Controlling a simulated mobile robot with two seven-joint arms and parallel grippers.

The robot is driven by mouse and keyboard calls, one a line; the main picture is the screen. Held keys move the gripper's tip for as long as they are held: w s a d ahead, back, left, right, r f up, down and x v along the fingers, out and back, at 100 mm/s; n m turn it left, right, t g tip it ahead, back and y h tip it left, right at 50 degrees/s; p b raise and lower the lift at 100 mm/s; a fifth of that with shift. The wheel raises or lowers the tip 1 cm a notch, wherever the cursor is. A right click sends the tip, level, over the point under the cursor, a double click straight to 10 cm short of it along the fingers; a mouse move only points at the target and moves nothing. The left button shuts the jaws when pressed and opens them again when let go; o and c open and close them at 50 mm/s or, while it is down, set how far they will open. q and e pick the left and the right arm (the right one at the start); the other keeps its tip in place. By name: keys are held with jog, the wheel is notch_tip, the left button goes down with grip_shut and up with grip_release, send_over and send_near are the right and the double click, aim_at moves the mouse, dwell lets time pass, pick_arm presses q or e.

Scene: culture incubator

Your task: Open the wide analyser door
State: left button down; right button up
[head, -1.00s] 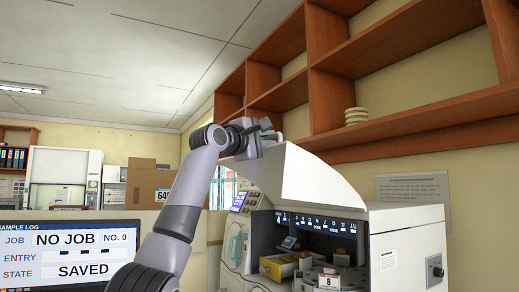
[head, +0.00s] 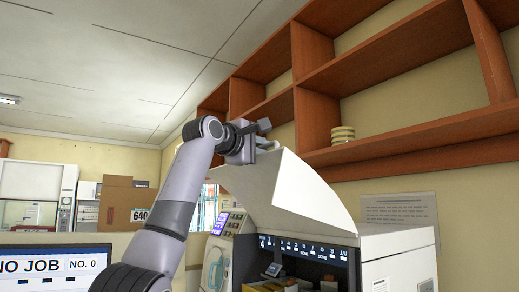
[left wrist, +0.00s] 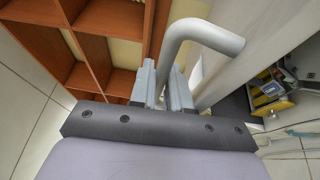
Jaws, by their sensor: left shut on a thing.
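The wide analyser (head: 395,258) stands at the lower right in the head view. Its white door (head: 295,190) is swung up at the top, and the dark interior shows below it. My left gripper (head: 262,142) is at the door's raised upper edge. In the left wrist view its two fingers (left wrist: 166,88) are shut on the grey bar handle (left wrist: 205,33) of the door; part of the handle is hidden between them. My right gripper is not in view.
Wooden wall shelves (head: 400,70) hang close above and behind the door, with a stack of round dishes (head: 342,134) on one. A monitor (head: 55,265) stands at the lower left. A cardboard box (head: 120,203) is farther back.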

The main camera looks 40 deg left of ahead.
pick_arm(q)
jog(key=shift+d+r, duration=0.1)
jog(key=shift+r, duration=0.1)
jog(key=c, duration=1.4)
grip_release()
jog(key=shift+s, duration=0.1)
jog(key=shift+c, duration=0.2)
jog(key=shift+f, duration=0.1)
jog(key=shift+s+f+b, duration=0.1)
jog(key=shift+s+b, duration=0.1)
jog(key=shift+b, duration=0.15)
jog(key=s+b, duration=0.3)
jog(key=s, duration=0.3)
jog(key=shift+s, duration=0.4)
jog(key=shift+f, duration=0.1)
